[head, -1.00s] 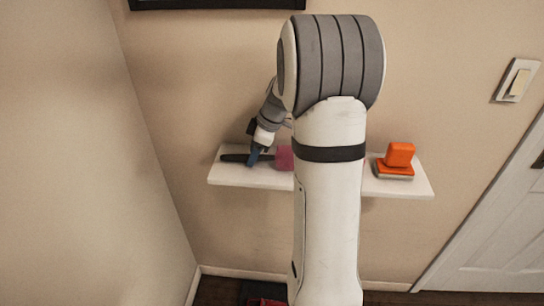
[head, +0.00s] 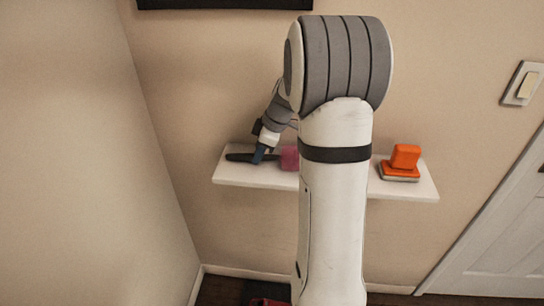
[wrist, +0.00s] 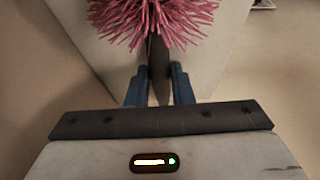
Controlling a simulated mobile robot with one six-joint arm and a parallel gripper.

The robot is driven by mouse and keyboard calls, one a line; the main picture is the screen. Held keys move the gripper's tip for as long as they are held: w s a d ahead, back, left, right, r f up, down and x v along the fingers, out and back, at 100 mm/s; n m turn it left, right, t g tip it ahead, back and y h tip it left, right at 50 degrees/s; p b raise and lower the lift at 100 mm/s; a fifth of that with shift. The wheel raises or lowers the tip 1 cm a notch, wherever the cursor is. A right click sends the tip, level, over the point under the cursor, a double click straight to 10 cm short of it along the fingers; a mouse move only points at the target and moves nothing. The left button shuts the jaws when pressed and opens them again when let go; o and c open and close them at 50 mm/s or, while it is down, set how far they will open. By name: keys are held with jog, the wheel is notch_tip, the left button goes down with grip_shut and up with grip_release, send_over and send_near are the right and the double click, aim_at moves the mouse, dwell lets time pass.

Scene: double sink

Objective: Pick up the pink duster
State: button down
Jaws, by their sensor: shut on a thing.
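The pink duster shows its pink bristled head (wrist: 150,18) at the top of the wrist view. In the head view its pink head (head: 289,158) is over the white shelf, beside my arm, with its dark handle reaching left. My gripper (wrist: 160,88) is shut on the dark handle, its blue fingers on either side of it. In the head view my gripper (head: 258,154) is at the shelf's left part. I cannot tell whether the duster is clear of the shelf. My arm hides the middle of the shelf.
The white wall shelf (head: 240,178) is narrow. An orange block-like object (head: 404,157) on a grey-edged base sits at its right end. A wall stands close on the left. A light switch (head: 523,84) and a door are on the right.

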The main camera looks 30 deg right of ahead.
notch_tip(320, 180, up, 18)
dwell(0.6)
